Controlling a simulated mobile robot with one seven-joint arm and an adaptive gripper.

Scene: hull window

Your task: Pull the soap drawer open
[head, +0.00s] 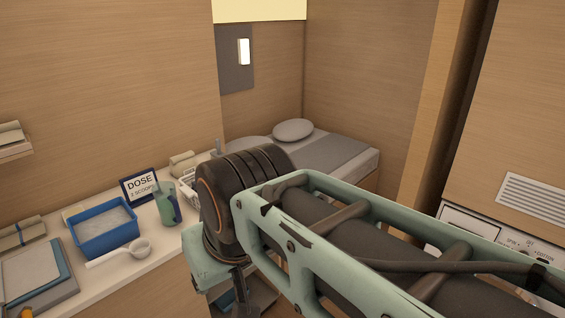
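A white washing machine (480,220) shows at the right edge, set under a wood panel. Only the top strip of its front is visible, with a dial and small print such as "SPIN" and "COTTON". A pale blank panel at the left end of this strip may be the soap drawer front; it looks flush, but I cannot be sure. My arm's large green and black links cross the lower right and hide the rest of the machine. My arm bends down near the counter, and its gripper is not clearly visible.
A counter on the left holds a blue tub (104,250) of pale powder, a white scoop (138,250), a green jug (167,205), a "DOSE" sign (139,187) and a white basket (187,192). A bed (345,158) stands in the back alcove. A vent (535,195) sits above the machine.

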